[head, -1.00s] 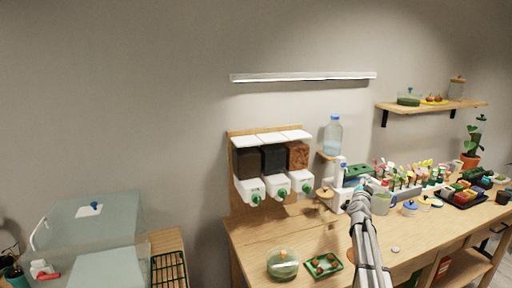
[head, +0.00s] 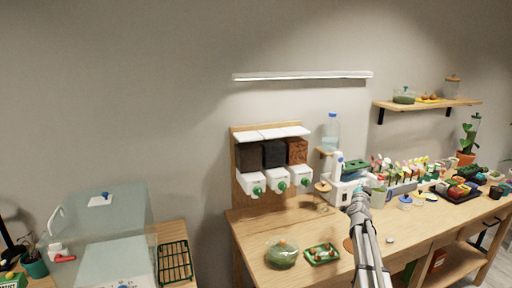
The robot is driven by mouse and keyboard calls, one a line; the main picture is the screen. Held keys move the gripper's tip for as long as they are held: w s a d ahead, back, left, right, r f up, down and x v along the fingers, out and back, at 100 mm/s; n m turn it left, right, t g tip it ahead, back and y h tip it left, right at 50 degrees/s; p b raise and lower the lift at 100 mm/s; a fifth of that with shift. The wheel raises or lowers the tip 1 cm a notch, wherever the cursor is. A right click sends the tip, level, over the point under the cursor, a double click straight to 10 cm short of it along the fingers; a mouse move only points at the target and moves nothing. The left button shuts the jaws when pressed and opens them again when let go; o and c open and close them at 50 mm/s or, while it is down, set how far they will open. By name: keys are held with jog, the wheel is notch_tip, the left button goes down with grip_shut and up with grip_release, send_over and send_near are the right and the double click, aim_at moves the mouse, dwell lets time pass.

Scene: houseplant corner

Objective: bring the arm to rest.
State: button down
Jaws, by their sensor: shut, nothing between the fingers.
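My gripper (head: 357,205) is at the end of my grey arm, which reaches up from the lower right of the head view. It is over the wooden bench, in front of the white water dispenser (head: 345,190). The fingers are small and seen from behind; they look closed and I see nothing held. Whether the gripper touches anything cannot be told from this one view.
A glass bowl (head: 282,254) and a green tray (head: 321,255) lie left of my arm on the bench (head: 251,235). Three soil dispensers (head: 275,169) stand behind. A clear box (head: 100,235) stands at left.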

jog(key=s+a+f+n+g+y, duration=0.35)
jog(key=s+a+f+y, duration=0.2)
jog(key=a, duration=0.45)
jog(key=s+a+f+n+g+y, duration=0.35)
jog(key=s+a+f+n, duration=0.2)
jog(key=a, duration=0.55)
jog(key=s+a+f+g, duration=0.1)
jog(key=s+f, duration=0.1)
jog(key=s, duration=0.2)
jog(key=s+a+f+n+g, duration=0.1)
jog(key=s+g, duration=0.1)
jog(key=s, duration=0.2)
jog(key=s+a+f+g+p, duration=0.1)
jog(key=s+a+f, duration=0.1)
jog(key=s, duration=0.2)
jog(key=shift+f+n+y, duration=0.35)
jog(key=shift+n+y, duration=0.05)
jog(key=s+a+f+g+h, duration=0.1)
jog(key=s+g, duration=0.5)
jog(key=s, duration=1)
jog(key=shift+s+f+n+g+h, duration=0.2)
jog(key=shift+f+n+g+h, duration=0.2)
jog(key=shift+f+h, duration=0.35)
jog(key=shift+f, duration=0.1)
